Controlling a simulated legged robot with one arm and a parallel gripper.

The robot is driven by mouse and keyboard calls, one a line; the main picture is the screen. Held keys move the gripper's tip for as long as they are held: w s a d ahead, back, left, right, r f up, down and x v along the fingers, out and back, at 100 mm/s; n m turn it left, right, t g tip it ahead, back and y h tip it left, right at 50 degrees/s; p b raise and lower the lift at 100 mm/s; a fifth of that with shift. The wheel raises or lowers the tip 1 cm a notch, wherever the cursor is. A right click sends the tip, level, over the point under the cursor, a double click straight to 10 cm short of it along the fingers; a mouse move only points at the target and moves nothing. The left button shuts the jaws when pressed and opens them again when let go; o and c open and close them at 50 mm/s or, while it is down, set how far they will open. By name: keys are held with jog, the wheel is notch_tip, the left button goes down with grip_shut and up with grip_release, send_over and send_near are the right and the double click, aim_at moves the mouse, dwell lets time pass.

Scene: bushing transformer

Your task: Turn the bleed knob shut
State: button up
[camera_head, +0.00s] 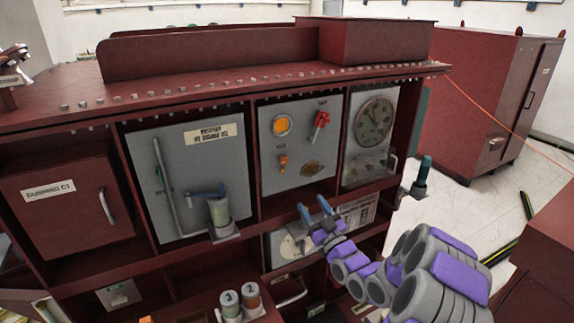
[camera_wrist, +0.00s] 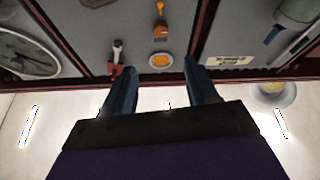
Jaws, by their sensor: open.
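A small orange-brown knob (camera_head: 282,162), which looks like the bleed knob, sits on the grey middle panel (camera_head: 300,140) below a round orange light (camera_head: 281,125). In the wrist view, which is upside down compared with the head view, the knob (camera_wrist: 160,27) lies beyond the orange light (camera_wrist: 160,60). My gripper (camera_head: 316,209) is open and empty, in front of the cabinet and below and right of the knob in the head view. In the wrist view my gripper's fingers (camera_wrist: 158,72) stand apart, with the light and knob between their lines. Nothing touches the knob.
A red-handled lever (camera_head: 320,122) is right of the light. Numbered canisters (camera_head: 240,302) stand low in front. The cabinet's red dividers and shelf edges frame the panel.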

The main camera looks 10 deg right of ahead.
aim_at(285, 163)
jog(key=b+x, duration=0.1)
jog(key=x, duration=1.6)
jog(key=shift+w+a+r, duration=0.1)
jog(key=shift+a, duration=0.05)
jog(key=c, duration=1)
